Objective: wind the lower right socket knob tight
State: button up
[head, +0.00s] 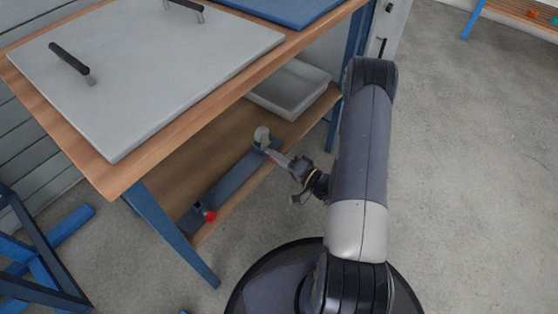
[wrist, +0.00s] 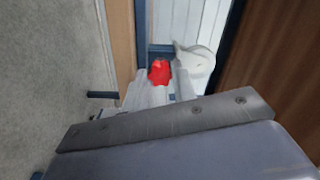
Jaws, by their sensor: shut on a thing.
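A red knob (wrist: 159,72) sits between the pale fingers of my gripper (wrist: 161,82) in the wrist view, and the fingers are shut on it. A white rounded socket (wrist: 195,66) stands just right of the knob. In the head view, my gripper (head: 277,158) reaches in over the lower shelf (head: 170,177) at the right end of a blue-grey bar (head: 235,185). The white socket (head: 262,135) shows there beside the fingertips, and they mostly hide the held knob. How far the knob is turned cannot be told.
A second red knob (head: 210,216) is at the bar's left end. A grey tray (head: 290,90) stands behind on the lower shelf. The wooden bench top (head: 120,185) overhangs the shelf, with a blue leg (head: 170,235) at left.

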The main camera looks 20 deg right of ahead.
jog(key=n+b, duration=0.3)
jog(key=n, duration=1)
jog(key=n+b, duration=0.3)
jog(key=n, duration=1)
jog(key=shift+w+d+f+n, duration=0.1)
jog(key=shift+w+d+n, duration=0.1)
jog(key=shift+n, duration=0.5)
jog(key=o, duration=1)
jog(key=shift+s, duration=0.1)
jog(key=shift+b, duration=0.3)
